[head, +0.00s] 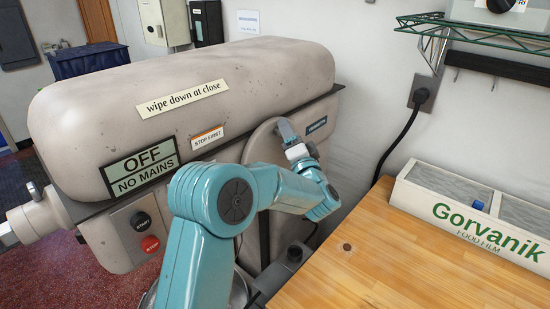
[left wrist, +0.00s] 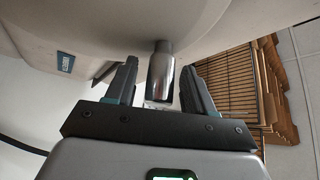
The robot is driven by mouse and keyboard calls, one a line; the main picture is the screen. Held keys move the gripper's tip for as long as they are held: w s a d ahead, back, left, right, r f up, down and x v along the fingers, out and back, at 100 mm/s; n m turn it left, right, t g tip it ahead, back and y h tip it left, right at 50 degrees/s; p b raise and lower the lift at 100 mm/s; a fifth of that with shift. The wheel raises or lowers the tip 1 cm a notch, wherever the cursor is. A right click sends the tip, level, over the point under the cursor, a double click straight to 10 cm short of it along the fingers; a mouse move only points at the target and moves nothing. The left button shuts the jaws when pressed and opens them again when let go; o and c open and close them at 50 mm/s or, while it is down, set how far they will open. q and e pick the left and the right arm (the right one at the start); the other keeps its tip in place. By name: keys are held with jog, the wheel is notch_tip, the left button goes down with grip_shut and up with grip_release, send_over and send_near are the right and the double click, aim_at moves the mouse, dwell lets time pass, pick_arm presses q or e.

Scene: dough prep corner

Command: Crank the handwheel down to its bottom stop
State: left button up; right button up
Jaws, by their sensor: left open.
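The handwheel (head: 261,148) is a round grey disc on the side of the large beige machine (head: 190,75). Its pale underside (left wrist: 160,22) fills the top of the left wrist view. A shiny metal handle (left wrist: 160,76) sticks out from it toward my gripper. My left gripper (head: 288,133) is at the wheel's face in the head view. In the left wrist view its dark fingers (left wrist: 159,68) are open, one on each side of the handle, with a gap on both sides. In the head view my gripper hides the handle. My right gripper is not in view.
A wooden table (head: 400,250) stands at the right, with a white Gorvanik box (head: 470,222) on it. A black cable (head: 402,135) hangs on the wall beyond. OFF / NO MAINS (head: 140,168) shows on the machine, above black and red buttons (head: 150,244).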

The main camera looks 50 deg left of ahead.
pick_arm(q)
jog(key=b+v, duration=0.2)
jog(key=v, duration=0.4)
jog(key=shift+s+d, duration=0.2)
jog(key=shift+d, duration=0.1)
jog(key=shift+f, duration=0.15)
